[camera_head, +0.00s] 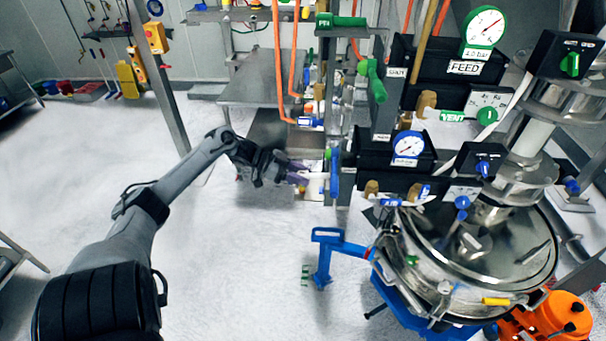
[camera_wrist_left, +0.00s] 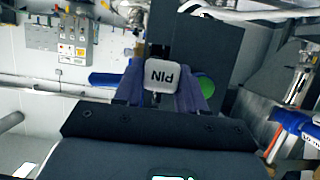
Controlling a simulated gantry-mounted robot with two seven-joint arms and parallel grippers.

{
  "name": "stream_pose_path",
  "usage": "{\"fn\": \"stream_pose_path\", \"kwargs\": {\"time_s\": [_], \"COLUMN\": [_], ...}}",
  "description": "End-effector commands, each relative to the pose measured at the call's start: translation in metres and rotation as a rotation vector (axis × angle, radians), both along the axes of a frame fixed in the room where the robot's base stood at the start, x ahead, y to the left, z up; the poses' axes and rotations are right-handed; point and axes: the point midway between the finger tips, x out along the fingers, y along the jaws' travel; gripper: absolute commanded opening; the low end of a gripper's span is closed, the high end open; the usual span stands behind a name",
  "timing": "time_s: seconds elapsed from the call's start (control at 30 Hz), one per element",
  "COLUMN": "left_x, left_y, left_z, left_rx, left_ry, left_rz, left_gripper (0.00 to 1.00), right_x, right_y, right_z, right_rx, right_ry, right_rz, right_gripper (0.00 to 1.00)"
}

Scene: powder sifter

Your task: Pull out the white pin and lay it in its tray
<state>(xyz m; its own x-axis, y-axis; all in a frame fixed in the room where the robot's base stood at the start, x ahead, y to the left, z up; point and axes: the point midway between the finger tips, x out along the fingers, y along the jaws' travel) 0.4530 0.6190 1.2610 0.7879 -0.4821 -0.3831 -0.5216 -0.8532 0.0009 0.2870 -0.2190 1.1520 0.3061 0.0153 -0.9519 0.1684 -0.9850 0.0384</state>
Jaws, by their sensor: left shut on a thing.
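My left gripper (camera_head: 303,178) reaches in from the left and is shut on the white pin (camera_head: 315,186), beside a blue upright handle (camera_head: 334,172) on the panel's left side. In the left wrist view, the pin's white head (camera_wrist_left: 162,76), marked PIN and upside down, sits between the purple fingers of the left gripper (camera_wrist_left: 163,92). The pin's shaft is hidden behind its head, so I cannot tell how far it sits in its hole. I cannot make out the pin's tray. My right gripper is not in view.
Black valve blocks with gauges (camera_head: 408,147) stand right of the gripper. The steel sifter vessel (camera_head: 470,262) is at lower right, with a blue bracket (camera_head: 327,240) on its left. Orange hoses (camera_head: 279,60) hang above. A steel bench (camera_head: 255,78) stands behind. The floor at left is open.

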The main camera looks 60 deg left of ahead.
Motion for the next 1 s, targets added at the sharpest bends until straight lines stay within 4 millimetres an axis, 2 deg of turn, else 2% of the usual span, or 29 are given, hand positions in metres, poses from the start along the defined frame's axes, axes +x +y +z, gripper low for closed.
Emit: {"fn": "stream_pose_path", "kwargs": {"time_s": [1.0], "left_x": [-0.021], "left_y": [0.013], "left_z": [0.001], "left_rx": [0.001], "left_ry": [-0.001], "left_rz": [0.001], "left_gripper": [0.07], "right_x": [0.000], "right_y": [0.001], "right_z": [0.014], "right_rx": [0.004], "right_ry": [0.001], "right_rz": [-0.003], "right_gripper": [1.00]}}
